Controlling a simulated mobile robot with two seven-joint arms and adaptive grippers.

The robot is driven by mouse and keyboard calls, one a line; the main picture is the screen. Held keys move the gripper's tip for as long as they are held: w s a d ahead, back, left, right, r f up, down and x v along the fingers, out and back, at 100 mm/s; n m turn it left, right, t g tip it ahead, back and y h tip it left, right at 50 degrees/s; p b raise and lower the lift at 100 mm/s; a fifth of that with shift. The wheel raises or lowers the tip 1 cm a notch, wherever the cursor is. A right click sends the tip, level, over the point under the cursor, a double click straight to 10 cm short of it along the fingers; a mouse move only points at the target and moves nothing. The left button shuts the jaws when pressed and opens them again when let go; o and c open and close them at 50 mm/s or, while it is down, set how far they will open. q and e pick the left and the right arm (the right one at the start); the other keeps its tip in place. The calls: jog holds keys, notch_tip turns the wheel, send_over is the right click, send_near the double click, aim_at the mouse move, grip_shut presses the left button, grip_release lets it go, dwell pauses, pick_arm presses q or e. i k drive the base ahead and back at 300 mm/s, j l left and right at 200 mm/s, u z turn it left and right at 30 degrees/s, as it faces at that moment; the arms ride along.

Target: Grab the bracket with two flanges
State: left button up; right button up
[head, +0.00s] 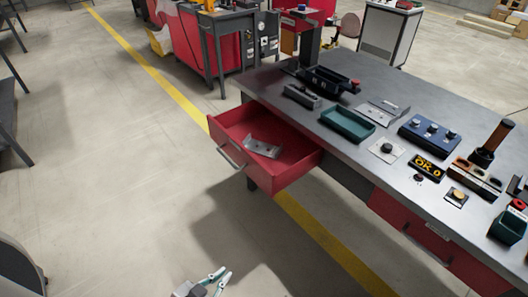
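A grey metal bracket (262,148) with raised flanges at its ends lies in the open red drawer (294,174) of the workbench. Another grey metal piece (378,112), flat with a bent edge, lies on the bench top behind the teal tray; I cannot tell its flange count. My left gripper (221,275) shows at the bottom edge, well in front of and below the drawer, touching nothing. Its two pale fingers stand apart, with nothing seen between them. My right gripper is not in view.
The drawer juts out leftwards over the floor. The floor left of the bench is clear.

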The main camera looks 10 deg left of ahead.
aim_at(250, 144)
jog(key=k+z, duration=0.1)
jog(key=z, duration=1.2)
jog(key=j+z, duration=0.25)
jog(key=z, duration=0.25)
jog(key=k+j+z, duration=0.1)
jog(key=z, duration=0.4)
jog(key=k+j, duration=0.2)
jog(key=j, duration=0.15)
jog(key=k+j, duration=0.15)
jog(key=j, duration=0.25)
jog(key=k+j, duration=0.2)
jog(key=j, duration=0.15)
jog(key=k+j, duration=0.2)
jog(key=j, duration=0.15)
jog(key=k+j, duration=0.15)
jog(key=j, duration=0.2)
jog(key=k+j, duration=0.2)
jog(key=j, duration=0.2)
jog(key=k+j, duration=0.2)
jog(key=j, duration=0.15)
jog(key=k+j, duration=0.15)
jog(key=j, duration=0.2)
